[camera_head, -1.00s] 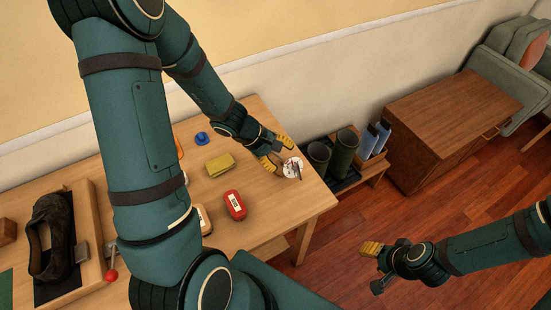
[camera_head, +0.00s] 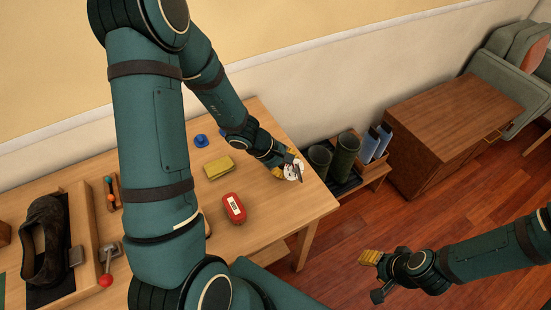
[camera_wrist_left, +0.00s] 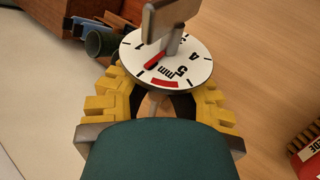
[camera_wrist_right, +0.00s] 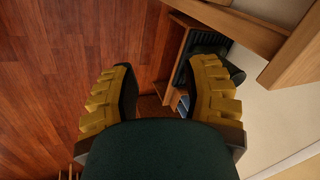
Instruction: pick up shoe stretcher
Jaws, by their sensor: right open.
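The shoe stretcher appears to be the thing with a round white dial (camera_head: 292,172), marked in mm, near the right end of the wooden table. My left gripper (camera_head: 284,172) is at the dial. Its yellow fingers (camera_wrist_left: 158,100) are apart on either side, partly beneath the dial; a pale stem shows between them. The lower part of the stretcher is hidden. My right gripper (camera_head: 372,272) is open and empty above the floor, away from the table.
A yellow cloth or sponge (camera_head: 219,167), a red device (camera_head: 233,208) and a blue piece (camera_head: 201,141) lie on the table (camera_head: 280,232). A dark shoe (camera_head: 43,240) sits in a wooden tray at left. Boots (camera_head: 345,154) stand on a low rack beyond the table.

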